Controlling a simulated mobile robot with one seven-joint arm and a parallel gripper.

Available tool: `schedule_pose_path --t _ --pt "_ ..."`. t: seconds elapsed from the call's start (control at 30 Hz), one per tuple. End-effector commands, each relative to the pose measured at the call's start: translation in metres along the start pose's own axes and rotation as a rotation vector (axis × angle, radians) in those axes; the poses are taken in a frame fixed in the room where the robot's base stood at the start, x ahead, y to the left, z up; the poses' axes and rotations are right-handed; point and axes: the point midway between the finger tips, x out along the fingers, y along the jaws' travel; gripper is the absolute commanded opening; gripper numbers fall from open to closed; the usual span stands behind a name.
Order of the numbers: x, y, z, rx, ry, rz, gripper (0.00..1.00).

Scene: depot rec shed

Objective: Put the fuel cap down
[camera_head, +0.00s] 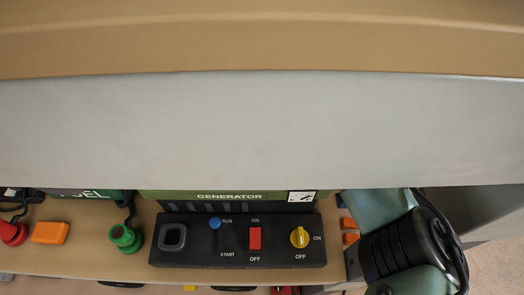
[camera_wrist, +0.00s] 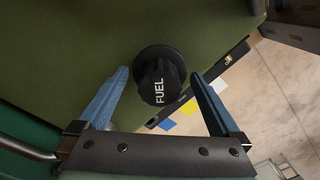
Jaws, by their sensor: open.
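The fuel cap (camera_wrist: 160,82) is a black round knob with a wider flange and the white word FUEL. In the wrist view it appears against the olive-green surface (camera_wrist: 90,35), and seems to sit on it. My gripper (camera_wrist: 159,75) has two blue fingers, spread wide on either side of the cap. Gaps show between each finger and the cap, so it is not gripped. The head view shows the generator's front (camera_head: 228,196) with its black control panel (camera_head: 205,250); the cap and my gripper's fingers do not show there.
A green fitting (camera_head: 125,238), an orange block (camera_head: 50,232) and a red fitting (camera_head: 13,233) are on the bench (camera_head: 80,264) left of the panel. The panel bears a red switch (camera_head: 254,238) and a yellow knob (camera_head: 299,237). My arm covers the lower right.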

Motion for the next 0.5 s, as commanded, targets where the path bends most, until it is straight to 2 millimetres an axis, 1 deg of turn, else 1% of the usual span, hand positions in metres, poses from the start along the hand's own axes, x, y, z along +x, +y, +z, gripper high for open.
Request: schedule_pose_path --t 0.1,0.3,0.4,0.5 --pt "-0.025 0.001 0.000 -0.003 -0.004 0.004 1.00" --pt "-0.066 0.001 0.000 -0.002 -0.004 0.003 1.00" --pt "-0.079 0.001 0.000 -0.002 -0.003 0.000 1.00" --pt "-0.087 0.001 0.000 -0.001 -0.002 0.001 1.00"
